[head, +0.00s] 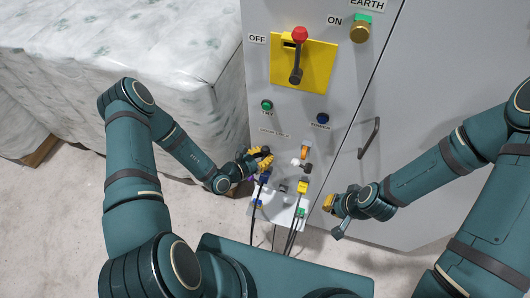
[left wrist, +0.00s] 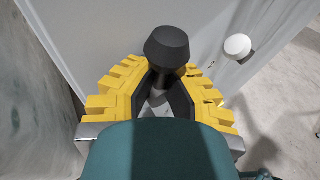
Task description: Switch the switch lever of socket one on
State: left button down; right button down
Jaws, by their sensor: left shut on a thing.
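A black-knobbed switch lever (left wrist: 167,50) stands out from the grey cabinet face in the left wrist view. My left gripper (left wrist: 155,88) has its yellow fingers around the lever's stem, shut on it, with the knob showing beyond the fingers. In the head view my left gripper (head: 263,160) is at the low left part of the cabinet front and hides that lever. A second lever with a white knob (left wrist: 237,46) is to its right, apart from the fingers. My right gripper (head: 329,203) is at the cabinet's lower right, apart from the levers; its jaw opening is unclear.
A yellow plate with a red-knobbed lever (head: 298,62) is higher on the cabinet. Below the levers is a white socket panel (head: 280,208) with coloured plugs and hanging black cables. A door handle (head: 369,138) is at right.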

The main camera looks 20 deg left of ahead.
pick_arm(q)
jog(key=c, duration=1.3)
grip_release()
jog(key=shift+s, duration=0.1)
jog(key=v, duration=1.2)
jog(key=shift+f, duration=0.1)
jog(key=shift+d, duration=0.1)
